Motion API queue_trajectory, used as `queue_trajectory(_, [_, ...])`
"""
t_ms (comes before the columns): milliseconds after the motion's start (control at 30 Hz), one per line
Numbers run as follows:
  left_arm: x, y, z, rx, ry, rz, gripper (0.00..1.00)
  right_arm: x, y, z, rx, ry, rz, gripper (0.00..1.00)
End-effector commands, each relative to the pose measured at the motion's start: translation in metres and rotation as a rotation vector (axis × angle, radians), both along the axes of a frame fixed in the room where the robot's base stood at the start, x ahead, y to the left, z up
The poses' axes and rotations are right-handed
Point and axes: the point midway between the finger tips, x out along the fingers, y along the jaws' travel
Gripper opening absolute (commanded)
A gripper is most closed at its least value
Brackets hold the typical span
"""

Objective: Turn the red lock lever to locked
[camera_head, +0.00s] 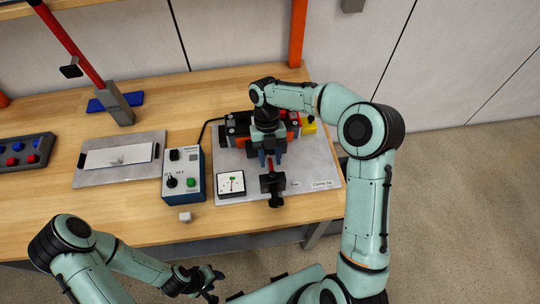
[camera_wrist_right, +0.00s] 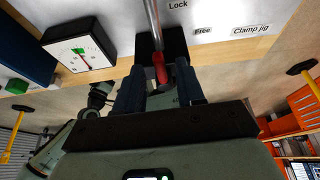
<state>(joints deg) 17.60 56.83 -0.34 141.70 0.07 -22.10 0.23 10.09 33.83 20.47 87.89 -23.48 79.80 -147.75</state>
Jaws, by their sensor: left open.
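The red lock lever (camera_head: 270,165) is on the clamp jig at the right of the bench, largely hidden by my right arm in the head view. In the right wrist view its metal rod leads to a red grip (camera_wrist_right: 160,68). My right gripper (camera_head: 269,158) is over the jig. In the right wrist view its blue fingers (camera_wrist_right: 160,90) stand apart on either side of the red grip, with gaps visible. The "Lock" label (camera_wrist_right: 178,5) and "Free" label (camera_wrist_right: 203,31) are near the lever. My left gripper (camera_head: 211,284) is open and empty, in front of the bench.
A control box (camera_head: 183,175) and a white dial gauge (camera_head: 231,184) stand left of the lever. A black clamp part (camera_head: 273,188) is at the jig's front. A small pale block (camera_head: 185,216) lies near the bench edge. A grey tray (camera_head: 88,178) is further left.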

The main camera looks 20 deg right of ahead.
Motion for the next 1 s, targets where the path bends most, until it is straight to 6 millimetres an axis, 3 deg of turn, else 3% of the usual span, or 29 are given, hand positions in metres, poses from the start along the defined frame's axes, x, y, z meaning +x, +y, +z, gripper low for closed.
queue_trajectory(167, [0.004,0.000,0.004,0.000,-0.004,0.000,0.43,0.005,-0.001,0.011,0.000,-0.002,-0.001,0.38])
queue_trajectory(633, [0.041,0.000,0.035,0.000,-0.047,0.000,0.43,0.044,-0.008,0.105,0.002,-0.008,0.000,0.38])
queue_trajectory(1000, [0.035,0.000,0.031,0.000,-0.040,0.000,0.43,0.050,-0.011,0.124,0.000,0.000,0.001,0.38])
